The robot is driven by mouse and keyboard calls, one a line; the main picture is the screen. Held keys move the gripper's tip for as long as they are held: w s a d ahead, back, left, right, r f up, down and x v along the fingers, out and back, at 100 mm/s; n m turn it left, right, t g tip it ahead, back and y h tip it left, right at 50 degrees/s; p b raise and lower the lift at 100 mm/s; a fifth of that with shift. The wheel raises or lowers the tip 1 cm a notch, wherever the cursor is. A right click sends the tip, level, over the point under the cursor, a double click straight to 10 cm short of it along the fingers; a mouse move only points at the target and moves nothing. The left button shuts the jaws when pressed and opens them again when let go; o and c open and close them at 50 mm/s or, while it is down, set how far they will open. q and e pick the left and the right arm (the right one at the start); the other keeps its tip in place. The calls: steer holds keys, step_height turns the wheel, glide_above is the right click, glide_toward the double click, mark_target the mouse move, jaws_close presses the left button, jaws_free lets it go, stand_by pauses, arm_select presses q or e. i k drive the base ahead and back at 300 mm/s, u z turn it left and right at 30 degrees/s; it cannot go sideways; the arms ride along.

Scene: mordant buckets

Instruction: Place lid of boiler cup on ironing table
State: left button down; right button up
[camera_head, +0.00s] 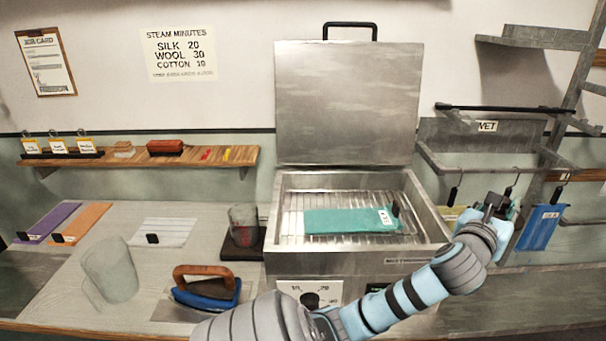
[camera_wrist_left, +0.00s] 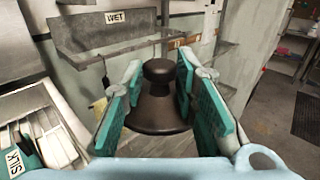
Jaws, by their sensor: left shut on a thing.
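My left gripper (camera_head: 492,212) is at the right, beyond the steel box's right side. In the left wrist view, its teal-padded fingers (camera_wrist_left: 160,108) are shut on a dark lid (camera_wrist_left: 158,115), flared at the bottom with a round knob on top. The lid is held upright and off any surface; only a dark bit of it shows in the head view (camera_head: 495,200). The pale ironing table (camera_head: 185,212) is at the left, far from the gripper. A lidless glass cup (camera_head: 243,217) stands on a dark base there. My right gripper is out of view.
The open steel steamer (camera_head: 428,215) holds a teal cloth (camera_head: 340,219). An iron (camera_head: 205,288) and a large frosted cup (camera_head: 108,268) stand on the table. Metal racks with a blue hanging cloth (camera_head: 541,228) are at the right. Some table surface between cloths is bare.

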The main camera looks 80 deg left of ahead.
mark_target(59, 293)
steer(key=z, duration=0.1)
steer(key=k, duration=1.6)
steer(key=u, duration=1.95)
